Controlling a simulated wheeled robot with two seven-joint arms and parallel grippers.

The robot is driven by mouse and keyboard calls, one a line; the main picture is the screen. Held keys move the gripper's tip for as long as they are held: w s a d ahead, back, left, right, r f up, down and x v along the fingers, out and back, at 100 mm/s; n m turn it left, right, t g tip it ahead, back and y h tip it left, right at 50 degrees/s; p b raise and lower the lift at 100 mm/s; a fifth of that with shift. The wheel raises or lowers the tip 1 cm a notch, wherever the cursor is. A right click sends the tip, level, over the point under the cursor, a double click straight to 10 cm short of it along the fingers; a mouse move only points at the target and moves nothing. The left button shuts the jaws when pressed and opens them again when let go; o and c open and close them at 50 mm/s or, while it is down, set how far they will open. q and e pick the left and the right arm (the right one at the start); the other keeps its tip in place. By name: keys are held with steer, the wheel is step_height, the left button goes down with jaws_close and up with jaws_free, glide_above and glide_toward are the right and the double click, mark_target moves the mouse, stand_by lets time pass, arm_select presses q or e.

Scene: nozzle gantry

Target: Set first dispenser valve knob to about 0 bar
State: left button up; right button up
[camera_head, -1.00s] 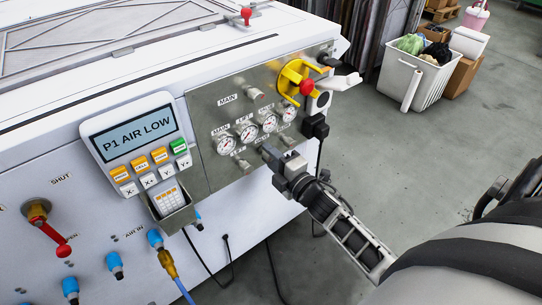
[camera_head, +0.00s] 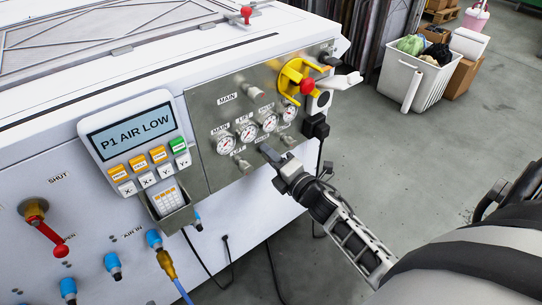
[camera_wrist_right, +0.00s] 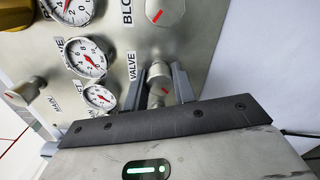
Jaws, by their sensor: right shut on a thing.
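My right gripper (camera_head: 268,154) is at the lower part of the steel valve panel (camera_head: 205,108). In the right wrist view its two fingers (camera_wrist_right: 158,92) stand on either side of a metal valve knob (camera_wrist_right: 159,78) with a red mark, beside a "VALVE" label, and are shut on it. In the head view the gripper hides that knob. Small white gauges (camera_head: 247,132) sit in a row above it; the nearest gauges in the wrist view (camera_wrist_right: 100,97) have red needles, readings too small to be sure of. My left gripper is not in view.
Other knobs (camera_head: 242,164) sit close beside the gripper. A yellow ring with a red knob (camera_head: 306,87) sticks out at upper right. A control box (camera_head: 130,134) reading "P1 AIR LOW" hangs at left. Black cables hang below. Open floor (camera_head: 400,160) lies right.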

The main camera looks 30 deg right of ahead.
steer(key=o, duration=1)
steer(key=shift+s, duration=0.1)
arm_select(q)
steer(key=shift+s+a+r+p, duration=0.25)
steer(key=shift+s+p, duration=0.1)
steer(key=shift+p, duration=0.35)
arm_select(e)
steer(key=shift+s+d, duration=0.2)
steer(key=shift+s, duration=2.4)
steer(key=shift+s+d, duration=0.25)
steer(key=shift+s, duration=2.4)
steer(key=shift+s+d, duration=0.2)
steer(key=shift+s, duration=2.4)
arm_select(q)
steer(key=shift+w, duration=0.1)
